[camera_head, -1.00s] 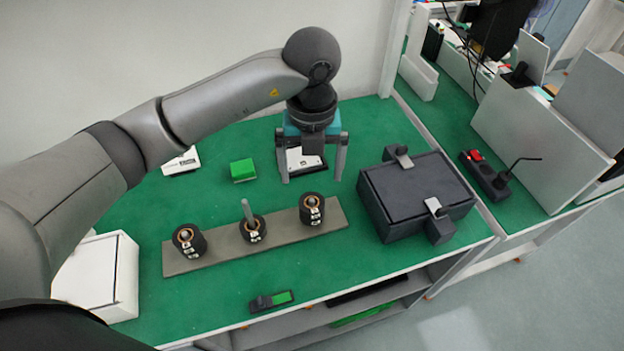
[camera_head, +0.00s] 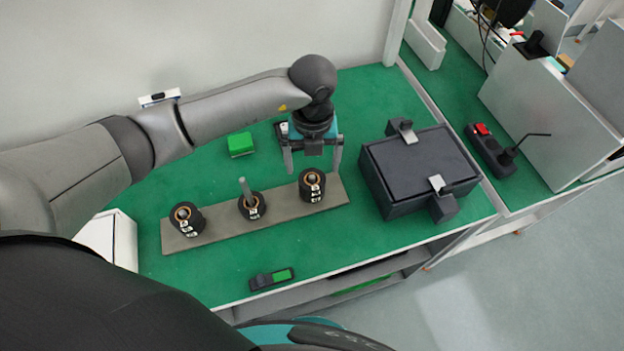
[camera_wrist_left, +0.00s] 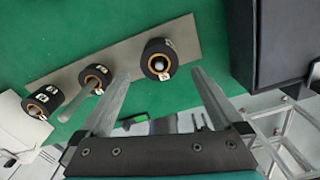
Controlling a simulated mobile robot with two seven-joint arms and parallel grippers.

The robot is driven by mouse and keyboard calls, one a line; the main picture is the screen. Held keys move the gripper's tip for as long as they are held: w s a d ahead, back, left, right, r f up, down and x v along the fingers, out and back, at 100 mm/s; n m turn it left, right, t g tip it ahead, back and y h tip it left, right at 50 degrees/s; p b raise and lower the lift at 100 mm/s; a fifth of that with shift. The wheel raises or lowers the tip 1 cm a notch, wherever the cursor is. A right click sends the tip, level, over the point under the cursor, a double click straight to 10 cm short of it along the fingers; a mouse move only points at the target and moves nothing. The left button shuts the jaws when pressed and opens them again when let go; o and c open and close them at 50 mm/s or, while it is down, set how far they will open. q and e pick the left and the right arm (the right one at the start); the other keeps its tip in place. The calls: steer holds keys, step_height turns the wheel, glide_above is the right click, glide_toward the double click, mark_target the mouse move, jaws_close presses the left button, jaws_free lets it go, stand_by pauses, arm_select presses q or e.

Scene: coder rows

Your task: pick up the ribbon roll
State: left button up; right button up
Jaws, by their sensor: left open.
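Three black ribbon rolls with orange-brown cores stand in a row on a grey board (camera_head: 278,218): a left roll (camera_head: 188,220), a middle roll (camera_head: 252,207) around a tall peg (camera_head: 245,189), and a right roll (camera_head: 312,188). My left gripper (camera_head: 313,169) is open and empty, its fingers pointing down just behind and above the right roll. In the left wrist view, the right roll (camera_wrist_left: 158,60) shows between and just beyond the open fingertips (camera_wrist_left: 161,75). I cannot tell which roll the task means. My right gripper is not in view.
A dark lidded box (camera_head: 420,175) with metal latches stands right of the board. A green block (camera_head: 241,144) lies behind it. A small black-and-green device (camera_head: 271,279) lies near the front edge. A white box (camera_head: 112,238) stands at left. Green table (camera_head: 350,235) is free in front.

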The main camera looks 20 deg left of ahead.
mark_target(312, 176)
arm_select(q)
step_height(312, 176, down, 5)
stand_by(0.3)
steer(key=shift+c, duration=0.4)
steer(key=c, duration=1.3)
steer(key=shift+o, duration=0.2)
steer(key=shift+r, duration=0.15)
